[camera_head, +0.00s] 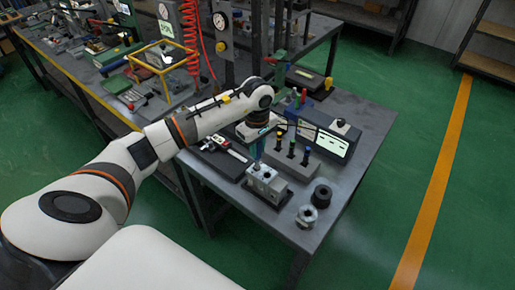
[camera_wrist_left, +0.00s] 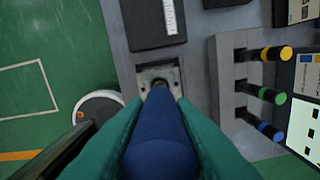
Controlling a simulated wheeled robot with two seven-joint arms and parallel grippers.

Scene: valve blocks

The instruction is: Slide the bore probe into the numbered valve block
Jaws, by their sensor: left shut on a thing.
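My left gripper (camera_head: 257,151) has teal fingers and is shut on the bore probe. The probe's thick blue handle (camera_wrist_left: 160,140) fills the space between the fingers in the left wrist view. The silver-grey valve block (camera_head: 264,186) stands at the table's near left edge, directly below the gripper. In the left wrist view, the block (camera_wrist_left: 174,74) lies just beyond the probe's far end, which overlaps the dark bore. I cannot tell whether the tip is inside the bore or just above it. No number on the block is legible. My right gripper is not in view.
A grey rack (camera_head: 300,168) holds probes with yellow, green and blue tops, right of the block. A black ring (camera_head: 321,195) and a silver flanged part (camera_head: 306,216) sit near the front corner. A display box (camera_head: 325,137) stands behind the rack.

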